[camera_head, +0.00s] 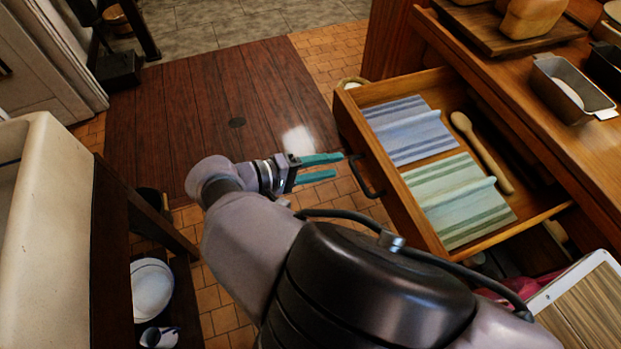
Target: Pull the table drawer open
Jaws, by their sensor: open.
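The table drawer (395,195) stands pulled out from under the wooden table (510,90) on the right. Its dark handle (364,178) is on the front face. Inside lie a blue striped cloth (407,130), a green striped cloth (458,202) and a wooden spoon (483,153). My gripper (341,166) has two teal fingers, spread apart with nothing between them. Its fingertips point right toward the drawer front, close to the handle. The upper fingertip is very near the handle's top; I cannot tell whether they touch.
A bread board (484,27) with loaves and a metal tin (573,90) stand on the table. A white sink (45,215) is at left, with crockery (152,290) on a low shelf beside it. The wood and tile floor between is mostly clear.

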